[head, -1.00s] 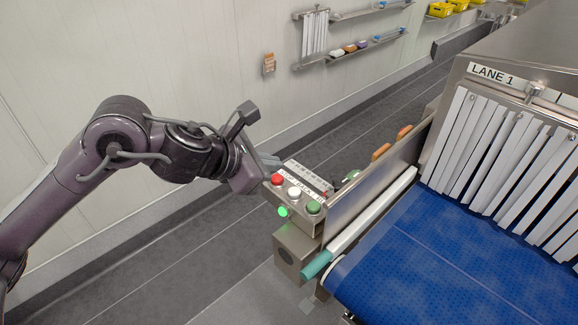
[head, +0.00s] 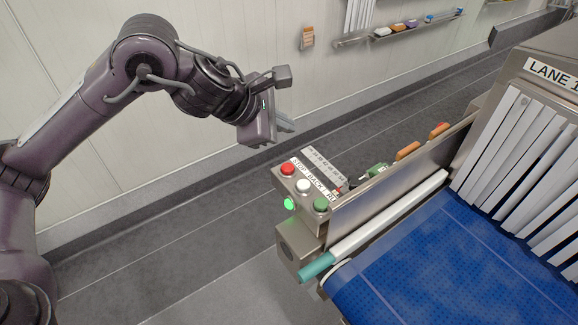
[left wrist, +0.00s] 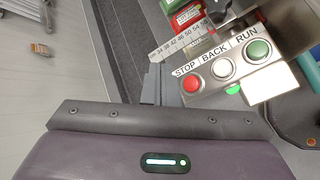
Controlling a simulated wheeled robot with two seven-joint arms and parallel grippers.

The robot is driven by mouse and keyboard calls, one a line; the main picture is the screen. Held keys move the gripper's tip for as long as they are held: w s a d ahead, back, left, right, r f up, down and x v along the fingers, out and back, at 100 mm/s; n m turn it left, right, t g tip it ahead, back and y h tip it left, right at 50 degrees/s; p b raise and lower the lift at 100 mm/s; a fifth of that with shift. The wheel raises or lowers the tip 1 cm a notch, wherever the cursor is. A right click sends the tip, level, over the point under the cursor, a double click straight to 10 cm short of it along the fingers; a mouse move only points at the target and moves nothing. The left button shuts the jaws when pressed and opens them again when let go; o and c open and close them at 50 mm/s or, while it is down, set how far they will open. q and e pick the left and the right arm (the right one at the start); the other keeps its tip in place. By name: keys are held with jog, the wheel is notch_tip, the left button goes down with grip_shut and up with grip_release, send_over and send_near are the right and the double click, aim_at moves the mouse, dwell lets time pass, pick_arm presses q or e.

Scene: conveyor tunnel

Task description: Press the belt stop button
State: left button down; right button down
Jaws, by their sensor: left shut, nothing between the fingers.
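The control box (head: 296,215) at the near end of the conveyor carries a red button (head: 288,169) labelled STOP, a white one labelled BACK and a green one labelled RUN. A round lamp (head: 289,204) on its front glows green. In the left wrist view the red button (left wrist: 191,84) lies just right of my fingertips. My left gripper (head: 288,122) is shut and empty, above and behind the box in the head view, apart from the button. My right gripper is not in view.
The blue belt (head: 430,265) runs into the Lane 1 tunnel behind white strip curtains (head: 515,150). A metal side rail (head: 400,175) and a teal-ended roller (head: 318,267) stand beside the box. Grey floor left of the box is free.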

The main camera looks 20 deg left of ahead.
aim_at(283, 169)
pick_arm(q)
notch_tip(283, 169, down, 7)
jog(key=b, duration=0.5)
jog(key=shift+a+f, duration=0.1)
jog(key=shift+f, duration=0.05)
jog(key=shift+s+f+b, duration=0.1)
jog(key=shift+f+b, duration=0.2)
jog(key=shift+b, duration=0.15)
dwell(1.2)
jog(key=shift+f+b, duration=0.4)
jog(key=shift+b, duration=0.1)
jog(key=shift+f+b, duration=0.6)
jog(key=shift+b, duration=0.05)
dwell(0.6)
jog(key=shift+r, duration=0.15)
dwell(0.3)
jog(key=shift+r+p, duration=0.7)
jog(key=shift+r, duration=0.15)
